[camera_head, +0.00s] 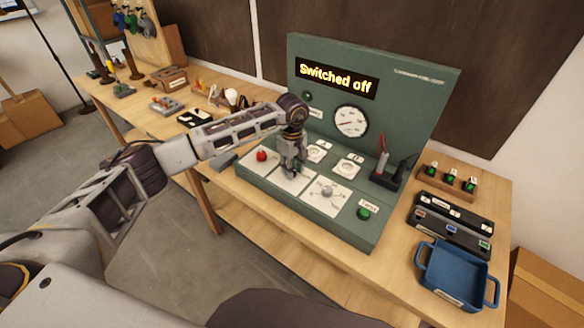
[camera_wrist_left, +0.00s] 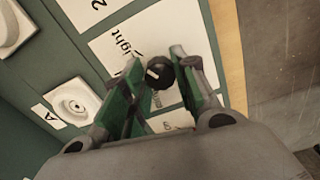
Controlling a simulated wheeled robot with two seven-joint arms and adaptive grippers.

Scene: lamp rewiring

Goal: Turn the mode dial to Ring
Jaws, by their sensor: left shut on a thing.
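A black dial knob (camera_wrist_left: 158,73) with a white pointer mark sits on a white printed card (camera_wrist_left: 120,45) in the left wrist view. Only part of the lettering shows, ending in "ight"; I cannot read a Ring label. My left gripper (camera_wrist_left: 160,75) has its fingers on either side of the knob and is shut on it. In the head view, my left gripper (camera_head: 291,168) points down at the green test panel (camera_head: 377,226), hiding the knob. The panel's display (camera_head: 336,76) reads "Switched off". My right gripper is not in view.
A red button (camera_head: 261,155), another round control (camera_head: 327,192) on a white card and a green button (camera_head: 363,213) are on the panel. Probes (camera_head: 383,163) stand at its right. A blue tray (camera_head: 436,263) and a black case (camera_head: 426,236) lie further right.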

